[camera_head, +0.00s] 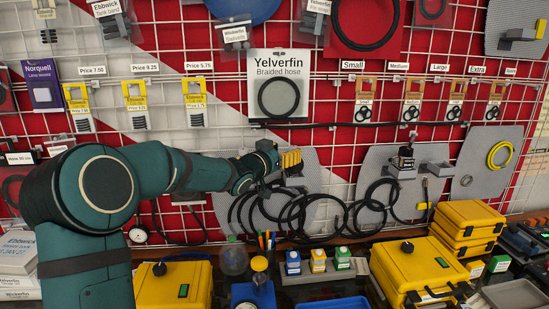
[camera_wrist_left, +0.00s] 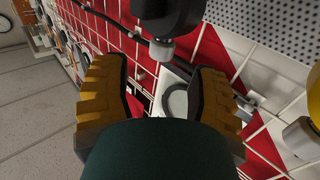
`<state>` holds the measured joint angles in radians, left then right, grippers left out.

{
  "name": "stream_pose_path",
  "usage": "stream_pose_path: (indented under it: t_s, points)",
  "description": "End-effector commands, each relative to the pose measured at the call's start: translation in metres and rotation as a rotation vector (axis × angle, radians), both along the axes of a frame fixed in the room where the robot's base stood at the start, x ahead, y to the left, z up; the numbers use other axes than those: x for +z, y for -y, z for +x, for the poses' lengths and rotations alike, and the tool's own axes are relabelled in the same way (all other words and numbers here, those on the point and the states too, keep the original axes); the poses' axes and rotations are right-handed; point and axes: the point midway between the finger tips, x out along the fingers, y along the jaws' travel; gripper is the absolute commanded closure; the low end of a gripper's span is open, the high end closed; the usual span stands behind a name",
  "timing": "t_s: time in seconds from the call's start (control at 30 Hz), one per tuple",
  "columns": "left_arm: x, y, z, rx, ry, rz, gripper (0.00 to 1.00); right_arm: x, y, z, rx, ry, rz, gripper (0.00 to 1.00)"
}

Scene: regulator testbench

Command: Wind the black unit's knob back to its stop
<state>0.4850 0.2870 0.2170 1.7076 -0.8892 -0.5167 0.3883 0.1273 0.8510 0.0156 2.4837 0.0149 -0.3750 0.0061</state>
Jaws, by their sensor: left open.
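My left gripper (camera_head: 291,160) has ribbed yellow fingers and is raised in front of the left perforated plate on the wall. In the left wrist view its fingers (camera_wrist_left: 163,105) are spread apart with nothing held between them. A black unit (camera_wrist_left: 168,16) with a short grey knob-like end (camera_wrist_left: 161,48) shows at the top of that view, beyond the fingertips and apart from them. In the head view a small black unit (camera_head: 405,155) stands on a bracket of the middle plate. I cannot tell whether both views show the same unit. My right gripper is out of view.
Black hoses (camera_head: 330,215) hang in loops below the gripper. A yellow part (camera_wrist_left: 312,88) shows at the right edge of the wrist view. Yellow cases (camera_head: 415,268) and small bottles (camera_head: 318,261) stand on the bench. Packaged goods hang above.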

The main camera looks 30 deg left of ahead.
Motion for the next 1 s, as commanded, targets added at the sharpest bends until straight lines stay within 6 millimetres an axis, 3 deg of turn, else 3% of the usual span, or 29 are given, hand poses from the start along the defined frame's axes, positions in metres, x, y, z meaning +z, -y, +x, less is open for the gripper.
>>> stream_pose_path:
  t_s: [0.1,0.33,1.0]
  points:
    - [0.001,-0.004,-0.023,0.002,-0.001,0.002,0.41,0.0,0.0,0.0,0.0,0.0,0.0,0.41]
    - [0.0,-0.006,-0.047,0.0,-0.001,0.0,0.41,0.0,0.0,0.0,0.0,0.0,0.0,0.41]
    - [0.0,-0.006,-0.05,-0.001,0.0,0.0,0.41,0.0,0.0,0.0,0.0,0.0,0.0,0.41]
